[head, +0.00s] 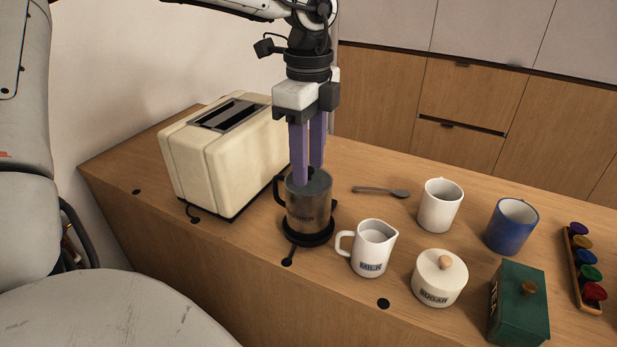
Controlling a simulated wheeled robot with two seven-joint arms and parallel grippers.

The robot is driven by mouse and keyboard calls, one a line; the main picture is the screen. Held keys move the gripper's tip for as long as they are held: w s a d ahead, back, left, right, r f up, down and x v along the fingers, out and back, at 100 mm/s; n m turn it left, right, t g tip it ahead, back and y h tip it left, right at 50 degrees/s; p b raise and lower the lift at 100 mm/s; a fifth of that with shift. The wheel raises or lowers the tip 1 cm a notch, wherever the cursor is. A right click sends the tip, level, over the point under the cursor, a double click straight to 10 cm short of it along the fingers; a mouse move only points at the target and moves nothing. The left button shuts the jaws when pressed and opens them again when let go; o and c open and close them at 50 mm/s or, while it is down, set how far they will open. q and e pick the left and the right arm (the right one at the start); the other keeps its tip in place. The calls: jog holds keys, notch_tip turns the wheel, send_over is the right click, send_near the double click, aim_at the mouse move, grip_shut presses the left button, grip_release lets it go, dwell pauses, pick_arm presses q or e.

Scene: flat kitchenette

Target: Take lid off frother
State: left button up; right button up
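The frother (309,212) is a dark metallic jug with a black handle on its left. It stands upright on a round black base (308,237) on the wooden counter. Its top is covered by a greyish lid (319,184). My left gripper (309,174) points straight down over the frother, its two purple fingers reaching the lid. A narrow gap shows between the fingers. They hide the lid's middle, so I cannot tell whether they grip a knob there. My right gripper is not in view.
A cream toaster (222,150) stands close on the left. A milk jug (373,249) is close on the right. Further right are a spoon (380,191), white mug (438,205), blue mug (511,226), sugar pot (439,279), green tea box (517,308) and capsule rack (577,268).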

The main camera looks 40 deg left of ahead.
pick_arm(q)
grip_shut()
jog(key=shift+r, duration=0.1)
